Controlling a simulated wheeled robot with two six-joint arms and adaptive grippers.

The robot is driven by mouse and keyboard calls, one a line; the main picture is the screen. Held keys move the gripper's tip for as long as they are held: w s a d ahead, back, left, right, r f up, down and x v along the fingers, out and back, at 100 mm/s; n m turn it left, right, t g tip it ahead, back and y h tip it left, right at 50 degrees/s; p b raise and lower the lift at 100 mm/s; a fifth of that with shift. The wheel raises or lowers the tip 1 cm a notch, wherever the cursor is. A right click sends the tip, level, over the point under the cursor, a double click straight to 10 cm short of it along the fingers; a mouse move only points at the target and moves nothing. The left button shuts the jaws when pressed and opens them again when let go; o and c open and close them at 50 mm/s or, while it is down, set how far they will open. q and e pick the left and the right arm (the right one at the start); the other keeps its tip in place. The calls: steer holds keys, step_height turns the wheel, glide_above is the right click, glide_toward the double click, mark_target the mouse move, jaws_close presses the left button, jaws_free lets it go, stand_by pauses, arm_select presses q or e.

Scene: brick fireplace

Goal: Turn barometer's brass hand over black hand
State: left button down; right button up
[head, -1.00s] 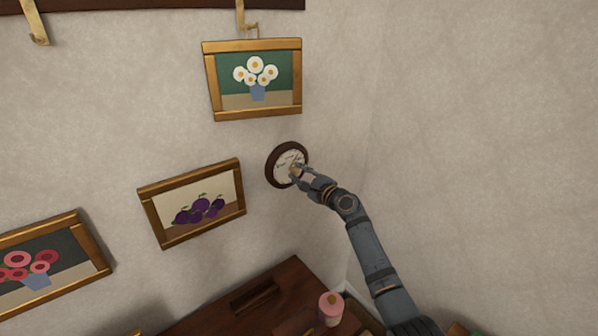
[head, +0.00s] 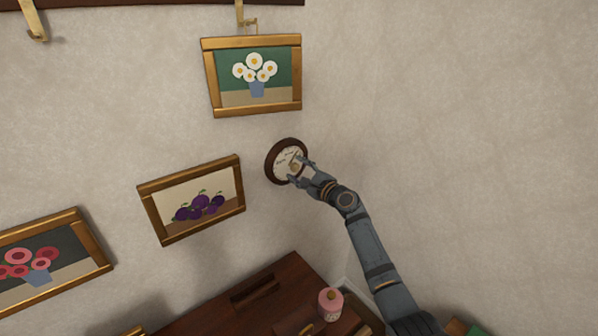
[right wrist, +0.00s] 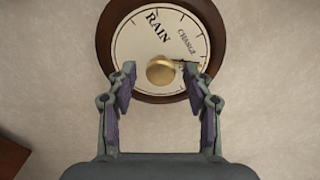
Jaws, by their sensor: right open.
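The round barometer (head: 271,163) hangs on the wall, with a dark wooden rim and a cream dial. In the right wrist view, its dial (right wrist: 140,38) reads RAIN and CHANGE, and a round brass knob (right wrist: 160,69) sits at its middle. A short dark piece, perhaps the black hand, shows just right of the knob; the brass hand cannot be made out. My right gripper (head: 299,169) is open in front of the dial. Its fingers stand on either side of the knob, with gaps showing. My left gripper is not in view.
Framed pictures of daisies (head: 256,77), plums (head: 192,202) and red flowers (head: 35,262) hang around the barometer. The wall to the right is bare.

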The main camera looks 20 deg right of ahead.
steer(key=v, duration=1.2)
